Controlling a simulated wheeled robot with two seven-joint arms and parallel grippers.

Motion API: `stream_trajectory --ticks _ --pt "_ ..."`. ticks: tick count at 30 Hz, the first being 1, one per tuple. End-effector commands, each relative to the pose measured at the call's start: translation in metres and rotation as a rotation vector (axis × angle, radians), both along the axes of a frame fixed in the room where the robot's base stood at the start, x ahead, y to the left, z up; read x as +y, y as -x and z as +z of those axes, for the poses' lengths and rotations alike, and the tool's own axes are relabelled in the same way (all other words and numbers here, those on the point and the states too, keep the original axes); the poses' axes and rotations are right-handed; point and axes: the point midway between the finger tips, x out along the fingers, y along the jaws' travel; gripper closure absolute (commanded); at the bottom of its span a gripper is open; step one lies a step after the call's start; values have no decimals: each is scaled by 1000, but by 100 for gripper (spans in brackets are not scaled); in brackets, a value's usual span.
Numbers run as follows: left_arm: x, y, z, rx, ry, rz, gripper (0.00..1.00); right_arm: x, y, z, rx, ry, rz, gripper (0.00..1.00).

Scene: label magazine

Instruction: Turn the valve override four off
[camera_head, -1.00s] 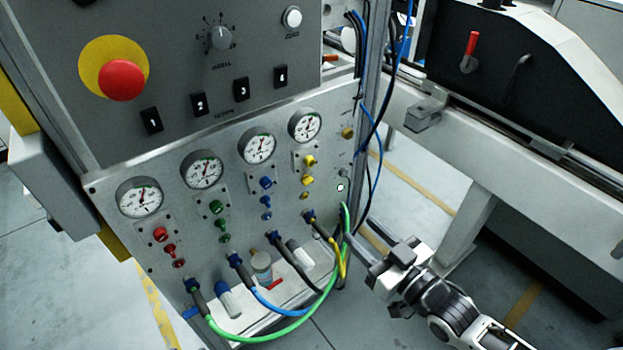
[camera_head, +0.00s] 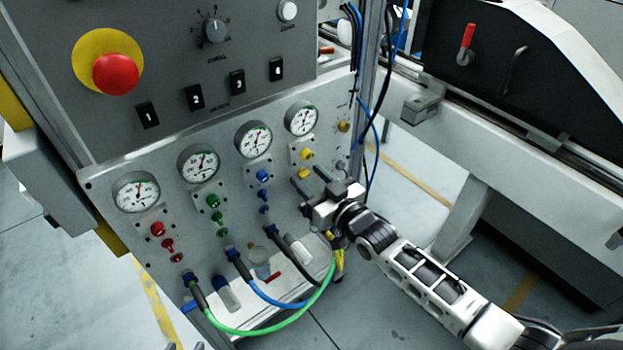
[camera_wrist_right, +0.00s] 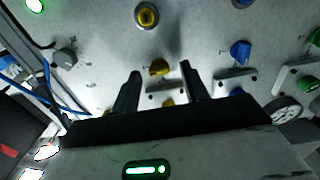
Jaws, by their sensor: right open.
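The fourth column of the panel, under the rightmost gauge (camera_head: 301,118), has an upper yellow knob (camera_head: 307,154) and a yellow lever-like knob (camera_head: 305,171) below it. My right gripper (camera_head: 311,178) is open and empty, its fingers pointing at the panel just by the lower yellow knob. In the right wrist view, one yellow knob (camera_wrist_right: 159,67) appears between the open fingertips (camera_wrist_right: 160,72); contact cannot be told. Another yellow knob (camera_wrist_right: 167,103) is partly hidden by the gripper body. A ringed yellow fitting (camera_wrist_right: 147,15) lies beyond.
Blue knobs (camera_head: 263,177) are in the neighbouring column, with green and red ones further left. A grey knob (camera_wrist_right: 65,57) sits on the yellow column's other side. Blue cables (camera_head: 376,150) hang at the panel's right edge. A green hose (camera_head: 270,328) loops below.

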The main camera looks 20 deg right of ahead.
Motion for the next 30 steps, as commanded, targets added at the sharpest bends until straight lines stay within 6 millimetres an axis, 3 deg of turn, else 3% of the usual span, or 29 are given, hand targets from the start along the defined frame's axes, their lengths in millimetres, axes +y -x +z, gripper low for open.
stream_trajectory --ticks 7,8,12,23,30 --pt "-1 1 0 2 4 3 64 0 -1 0 1 0 0 55" --pt "-1 1 0 2 4 4 64 0 -1 0 1 0 0 61" --pt "-1 2 0 5 6 5 64 0 -1 0 1 0 0 100" --pt "-1 2 0 7 6 5 64 0 0 0 -11 33 0 100" --pt "-1 3 0 11 3 5 64 0 0 0 -56 159 -1 100"
